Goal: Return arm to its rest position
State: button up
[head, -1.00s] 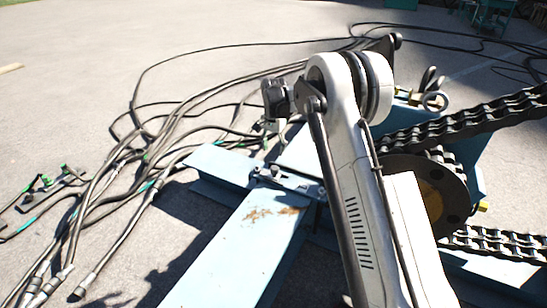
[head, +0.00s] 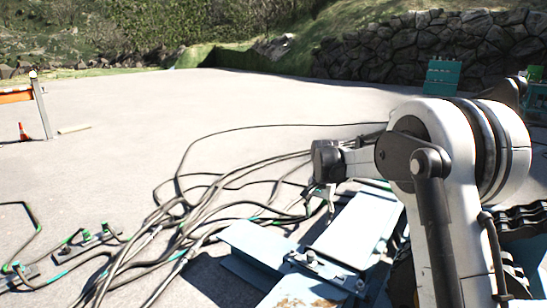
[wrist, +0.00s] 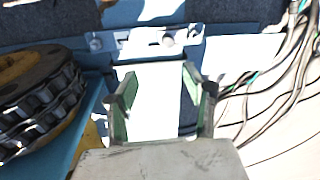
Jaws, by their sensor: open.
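My gripper (wrist: 158,92) is open and empty in the wrist view, its two greenish fingers spread above a pale blue steel beam. In the head view my gripper (head: 322,200) shows small, beyond my white arm, hanging near the far end of the blue steel frame (head: 350,232). The arm is bent, with its large white joint at the right of the head view. Whether the fingers touch the frame cannot be told.
Black cables (head: 190,215) lie tangled on the pavement at left and behind the frame. A chain wheel (wrist: 35,95) is left of the gripper in the wrist view. Open pavement (head: 200,100) stretches toward a stone wall (head: 425,55). An orange barrier (head: 15,95) stands far left.

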jog(key=s+d+r+n+t, duration=0.1)
jog(key=s+r, duration=0.6)
jog(key=s, duration=0.3)
jog(key=s+d+r+n+t, duration=0.1)
jog(key=s+r+n+t, duration=0.1)
jog(key=s+r, duration=0.7)
jog(key=s+d+f+n+t, duration=0.1)
jog(key=s+f+n, duration=0.15)
jog(key=s, duration=0.95)
jog(key=s+d+f+n+t, duration=0.15)
jog(key=s+f, duration=0.25)
jog(key=s, duration=0.9)
notch_tip(320, 180, up, 13)
jog(key=p, duration=1.2)
jog(key=shift+a+m+p, duration=0.35)
jog(key=shift+m+p, duration=0.05)
jog(key=shift+w+f+t, duration=0.1)
jog(key=shift+t, duration=0.15)
jog(key=shift+c, duration=0.3)
